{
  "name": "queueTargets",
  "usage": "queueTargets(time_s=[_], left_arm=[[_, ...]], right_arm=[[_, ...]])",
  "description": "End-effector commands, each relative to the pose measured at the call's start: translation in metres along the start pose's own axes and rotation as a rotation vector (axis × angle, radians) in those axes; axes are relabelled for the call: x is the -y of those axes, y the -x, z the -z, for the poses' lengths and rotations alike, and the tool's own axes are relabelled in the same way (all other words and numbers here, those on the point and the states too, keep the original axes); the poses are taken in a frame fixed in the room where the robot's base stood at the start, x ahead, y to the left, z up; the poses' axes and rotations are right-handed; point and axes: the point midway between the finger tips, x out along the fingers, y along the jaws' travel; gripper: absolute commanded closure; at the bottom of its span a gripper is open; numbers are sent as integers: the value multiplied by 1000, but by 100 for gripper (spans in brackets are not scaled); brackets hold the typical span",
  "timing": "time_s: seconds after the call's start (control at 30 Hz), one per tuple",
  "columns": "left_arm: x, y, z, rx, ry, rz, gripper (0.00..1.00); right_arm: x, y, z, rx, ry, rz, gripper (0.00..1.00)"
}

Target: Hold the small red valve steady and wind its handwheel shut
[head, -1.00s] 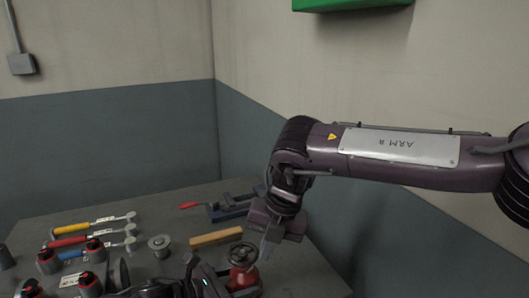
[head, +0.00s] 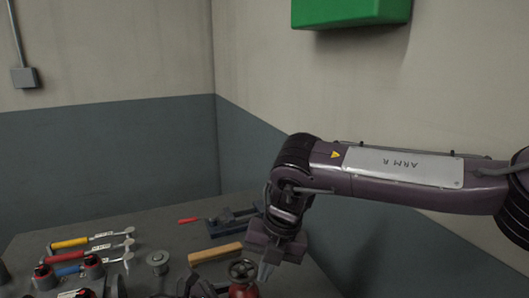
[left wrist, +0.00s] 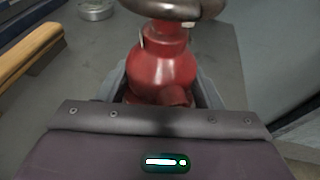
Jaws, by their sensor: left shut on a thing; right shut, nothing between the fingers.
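The small red valve (head: 243,291) stands low in the head view, its base cut off by the bottom edge. Its dark round handwheel (head: 242,269) is on top. In the left wrist view the red valve body (left wrist: 165,68) sits between the fingers of my left gripper (left wrist: 165,92), which is shut on it; the handwheel's edge (left wrist: 180,8) shows above. My left gripper is only partly seen at the bottom of the head view. My right gripper (head: 265,271) is shut and empty, pointing down just right of the handwheel. I cannot tell whether it touches the wheel.
A wooden bar (head: 215,253) lies left of the valve, and a round metal piece (head: 158,260) farther left. Tools with yellow, red and blue handles (head: 70,243) lie at the left. A dark blue clamp-like tool with a red handle (head: 232,216) lies behind. Walls close off the back and right.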

Motion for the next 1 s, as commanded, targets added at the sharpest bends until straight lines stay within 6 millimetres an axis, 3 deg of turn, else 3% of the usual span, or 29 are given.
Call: queueTargets(time_s=[0.27,0.73,1.0], left_arm=[[2,0,-1,2,-1,4,53],[1,0,-1,2,0,3,53],[1,0,0,2,0,3,53]], right_arm=[[6,4,2,1,1,-1,100],[-7,54,1,3,0,-1,100],[-8,61,2,2,-2,1,100]])
